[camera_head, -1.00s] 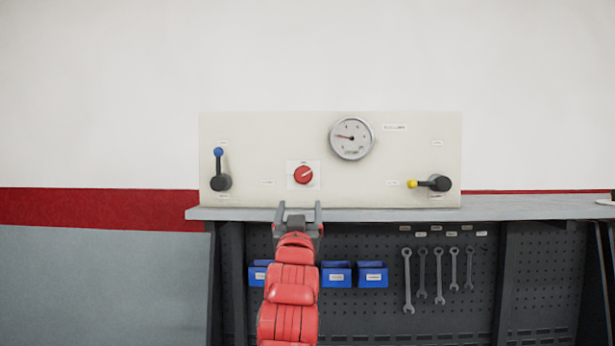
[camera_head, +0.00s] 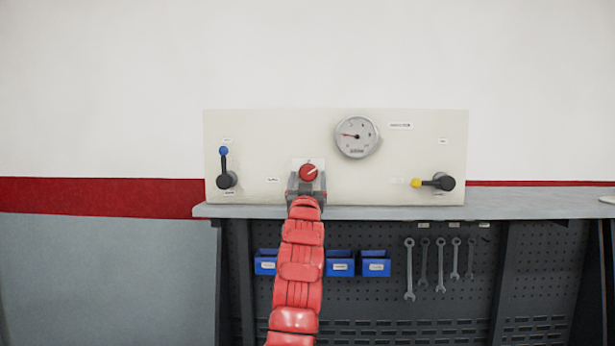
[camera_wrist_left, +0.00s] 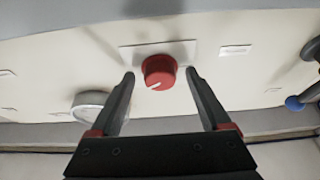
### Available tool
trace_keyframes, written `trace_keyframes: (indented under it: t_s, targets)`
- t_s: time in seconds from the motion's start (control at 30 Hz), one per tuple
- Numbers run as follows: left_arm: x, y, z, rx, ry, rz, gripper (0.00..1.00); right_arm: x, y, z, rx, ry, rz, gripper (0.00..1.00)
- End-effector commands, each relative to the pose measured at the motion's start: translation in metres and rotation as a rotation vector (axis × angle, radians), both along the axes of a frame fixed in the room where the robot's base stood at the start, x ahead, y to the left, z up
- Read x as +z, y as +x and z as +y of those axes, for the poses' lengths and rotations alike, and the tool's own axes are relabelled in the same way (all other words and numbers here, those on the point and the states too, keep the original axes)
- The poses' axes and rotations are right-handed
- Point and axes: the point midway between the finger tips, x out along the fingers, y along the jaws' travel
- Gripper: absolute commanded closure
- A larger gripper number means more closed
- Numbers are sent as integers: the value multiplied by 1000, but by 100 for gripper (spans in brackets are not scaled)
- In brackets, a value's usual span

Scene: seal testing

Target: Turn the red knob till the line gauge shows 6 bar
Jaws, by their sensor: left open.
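The red knob (camera_head: 308,172) is on the cream panel (camera_head: 270,125), with a white pointer line toward its upper right in the head view. In the left wrist view the knob (camera_wrist_left: 159,72) sits between the tips of my open left gripper (camera_wrist_left: 159,76), with a gap on each side. In the head view the left gripper (camera_head: 307,180) is right at the knob and hides its lower surround. The round line gauge (camera_head: 357,134) is up and right of the knob. Its needle points left and slightly up; its numbers are too small to read. My right gripper is not in view.
A blue-tipped lever (camera_head: 225,168) stands upright at the panel's left. A yellow-tipped lever (camera_head: 434,182) lies level at its right. The grey bench top (camera_head: 400,212) runs under the panel. Blue bins (camera_head: 340,263) and wrenches (camera_head: 409,270) hang below.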

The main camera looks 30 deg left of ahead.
Motion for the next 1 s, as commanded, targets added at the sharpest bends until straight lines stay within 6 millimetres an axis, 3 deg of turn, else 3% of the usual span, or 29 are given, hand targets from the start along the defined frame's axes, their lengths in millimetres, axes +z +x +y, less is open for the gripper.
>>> trace_keyframes:
  t_s: [0.23, 0.67, 1.0]
  targets:
    - [0, 0, 0, 0, 0, 0, 21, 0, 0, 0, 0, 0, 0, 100]
    - [0, 0, 0, 0, 1, -1, 98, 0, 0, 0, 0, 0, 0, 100]
    - [0, -1, 1, 0, 34, 18, 100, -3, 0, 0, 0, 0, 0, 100]
